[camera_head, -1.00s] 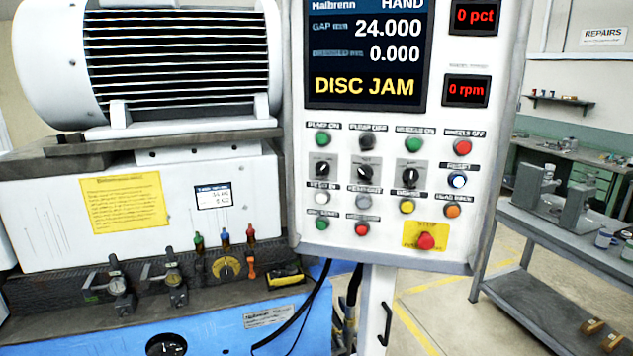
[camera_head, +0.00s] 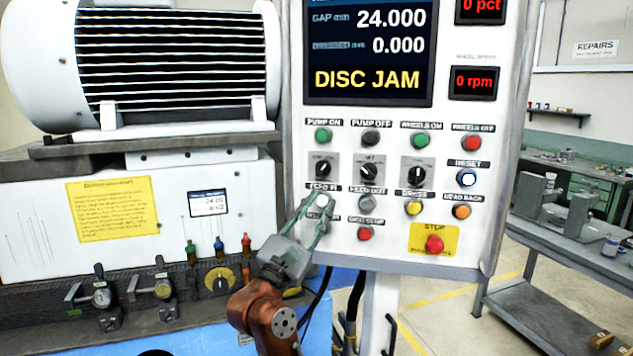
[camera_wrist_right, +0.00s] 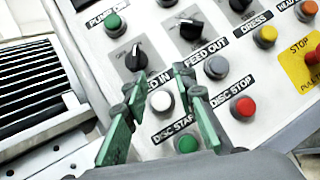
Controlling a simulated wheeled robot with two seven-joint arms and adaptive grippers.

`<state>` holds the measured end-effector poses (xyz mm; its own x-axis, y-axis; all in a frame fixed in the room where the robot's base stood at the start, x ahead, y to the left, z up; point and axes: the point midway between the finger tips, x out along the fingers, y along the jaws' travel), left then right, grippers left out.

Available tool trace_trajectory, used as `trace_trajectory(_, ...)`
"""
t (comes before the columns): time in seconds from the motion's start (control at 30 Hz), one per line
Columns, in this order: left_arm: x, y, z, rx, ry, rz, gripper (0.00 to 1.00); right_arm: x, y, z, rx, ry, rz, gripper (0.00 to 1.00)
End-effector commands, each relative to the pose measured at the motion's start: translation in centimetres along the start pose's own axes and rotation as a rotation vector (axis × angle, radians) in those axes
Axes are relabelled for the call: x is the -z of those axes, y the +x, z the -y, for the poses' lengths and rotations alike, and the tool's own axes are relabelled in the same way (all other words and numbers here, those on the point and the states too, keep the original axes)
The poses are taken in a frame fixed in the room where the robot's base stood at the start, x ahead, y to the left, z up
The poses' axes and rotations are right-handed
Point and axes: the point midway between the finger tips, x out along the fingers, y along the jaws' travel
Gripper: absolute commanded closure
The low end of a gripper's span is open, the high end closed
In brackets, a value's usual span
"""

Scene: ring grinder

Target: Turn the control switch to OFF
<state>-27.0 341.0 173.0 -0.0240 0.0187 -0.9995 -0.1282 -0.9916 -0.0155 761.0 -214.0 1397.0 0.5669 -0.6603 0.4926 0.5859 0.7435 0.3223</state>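Three black rotary switches on square grey plates sit in a row on the white control panel: a left one (camera_head: 323,168), a middle one (camera_head: 369,170) and a right one (camera_head: 417,173). Their plate lettering is too small to read, so I cannot tell which is the control switch. My right gripper (camera_head: 318,207) is just below the left switch, in front of the FEED IN button. In the right wrist view its green fingers (camera_wrist_right: 153,88) are apart with nothing held. The left switch (camera_wrist_right: 136,58) shows beyond the fingertips, not between them. My left gripper is not in view.
Round buttons crowd the panel: the white FEED IN button (camera_wrist_right: 163,102) shows between my fingers, with a green one (camera_wrist_right: 187,143) below. The red STOP button (camera_head: 434,244) on yellow is lower right. The display (camera_head: 370,60) reads DISC JAM. Free floor lies right of the panel.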

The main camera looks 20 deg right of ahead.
Motion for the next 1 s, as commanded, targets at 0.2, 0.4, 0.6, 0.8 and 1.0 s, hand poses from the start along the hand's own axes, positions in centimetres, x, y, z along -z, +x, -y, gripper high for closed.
trace_trajectory(0.2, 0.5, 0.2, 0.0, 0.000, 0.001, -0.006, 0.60, -3.5, -0.9, -3.1, 0.026, 0.264, -0.178, 0.75)
trace_trajectory(0.4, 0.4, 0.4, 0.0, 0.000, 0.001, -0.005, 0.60, -3.7, -0.1, -3.7, 0.028, 0.306, -0.213, 0.75)
trace_trajectory(0.6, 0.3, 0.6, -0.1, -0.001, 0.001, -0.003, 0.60, -3.0, 3.1, -3.6, 0.030, 0.302, -0.211, 0.75)
trace_trajectory(0.8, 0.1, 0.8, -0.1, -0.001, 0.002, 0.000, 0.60, -2.5, 5.6, -3.7, 0.028, 0.301, -0.210, 0.75)
trace_trajectory(1.0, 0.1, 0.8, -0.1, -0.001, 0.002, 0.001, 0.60, -2.3, 6.4, -3.7, 0.027, 0.303, -0.211, 0.75)
